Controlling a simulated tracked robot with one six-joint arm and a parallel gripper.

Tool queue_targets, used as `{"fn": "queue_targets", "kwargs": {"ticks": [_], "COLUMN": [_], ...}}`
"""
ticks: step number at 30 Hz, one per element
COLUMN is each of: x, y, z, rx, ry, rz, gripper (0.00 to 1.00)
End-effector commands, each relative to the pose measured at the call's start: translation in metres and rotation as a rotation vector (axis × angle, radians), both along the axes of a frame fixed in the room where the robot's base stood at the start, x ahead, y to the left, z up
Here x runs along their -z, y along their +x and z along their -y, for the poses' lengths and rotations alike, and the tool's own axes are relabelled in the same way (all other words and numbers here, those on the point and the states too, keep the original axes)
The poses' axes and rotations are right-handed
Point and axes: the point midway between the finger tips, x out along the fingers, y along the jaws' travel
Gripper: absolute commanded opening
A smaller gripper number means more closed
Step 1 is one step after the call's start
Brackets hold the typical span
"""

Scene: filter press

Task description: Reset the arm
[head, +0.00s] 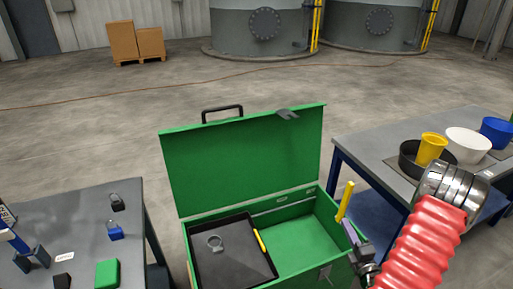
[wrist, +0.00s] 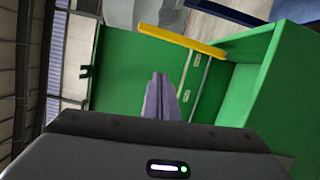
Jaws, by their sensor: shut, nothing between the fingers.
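My gripper (head: 356,238) is at the right side of the open green toolbox (head: 243,155), close to its right wall. Its grey-purple fingers are together and empty; they also show in the wrist view (wrist: 160,98). A yellow bar (head: 346,200) stands up just beyond the fingers in the head view. In the wrist view the yellow bar (wrist: 180,38) runs slanted above the fingertips; I cannot tell whether it touches them. My red-sleeved arm comes in from the lower right and hides part of the right table.
The toolbox holds a black tray (head: 228,262) with a grey ring-shaped piece and a yellow piece. Left, a table (head: 70,210) bears padlocks and a green block. Right, a table (head: 365,140) bears a black pan, yellow cup, white bowl and blue container.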

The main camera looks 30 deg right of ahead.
Motion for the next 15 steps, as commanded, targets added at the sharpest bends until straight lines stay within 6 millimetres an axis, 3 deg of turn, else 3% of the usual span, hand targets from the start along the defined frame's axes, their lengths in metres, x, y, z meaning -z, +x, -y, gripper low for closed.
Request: {"fn": "queue_targets", "kwargs": {"ticks": [11, 15], "x": [0.005, 0.016], "y": [0.001, 0.007], "z": [-0.002, -0.027], "rx": [-0.008, -0.108], "ry": [-0.076, -0.176], "rz": [-0.047, -0.119], "gripper": [0.0, 0.0]}}
